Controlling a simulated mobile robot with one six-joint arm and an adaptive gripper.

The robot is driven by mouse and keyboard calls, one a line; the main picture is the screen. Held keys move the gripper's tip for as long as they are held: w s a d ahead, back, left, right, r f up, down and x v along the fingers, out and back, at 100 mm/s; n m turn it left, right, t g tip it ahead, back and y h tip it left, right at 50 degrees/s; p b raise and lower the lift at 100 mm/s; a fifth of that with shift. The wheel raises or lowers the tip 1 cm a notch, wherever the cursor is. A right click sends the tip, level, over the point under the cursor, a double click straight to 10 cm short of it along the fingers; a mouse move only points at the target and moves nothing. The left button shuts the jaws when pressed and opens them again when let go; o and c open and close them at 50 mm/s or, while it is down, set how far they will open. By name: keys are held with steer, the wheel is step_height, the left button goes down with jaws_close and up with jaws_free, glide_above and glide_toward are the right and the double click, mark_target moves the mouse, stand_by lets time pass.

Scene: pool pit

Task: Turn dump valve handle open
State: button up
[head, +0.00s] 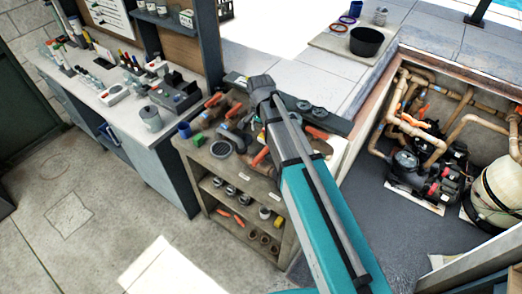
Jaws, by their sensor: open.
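My teal and grey arm (312,205) reaches up from the bottom of the head view to a dark joint (262,88) above a wooden cart. I cannot make out my gripper or its fingertips. Several orange valve handles show. On the cart top, one orange handle (213,100) is at the back left, another (261,156) lies just left of my arm, and another (317,133) is just right of it. In the pit, an orange handle (413,123) sits among copper-coloured pipes. I cannot tell which is the dump valve handle. My arm hides part of the cart top.
The wooden cart (232,176) has shelves of small fittings. A workbench (128,110) with tools stands at the left. The pit (400,225) holds a black pump (428,172) and a cream tank (500,190). A black bucket (366,42) stands on the ledge. The floor at lower left is clear.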

mark_target(261, 154)
steer(key=shift+f, duration=0.25)
step_height(261, 154, down, 13)
steer(key=b, duration=1.4)
steer(key=shift+f, duration=0.2)
stand_by(0.5)
jaws_close()
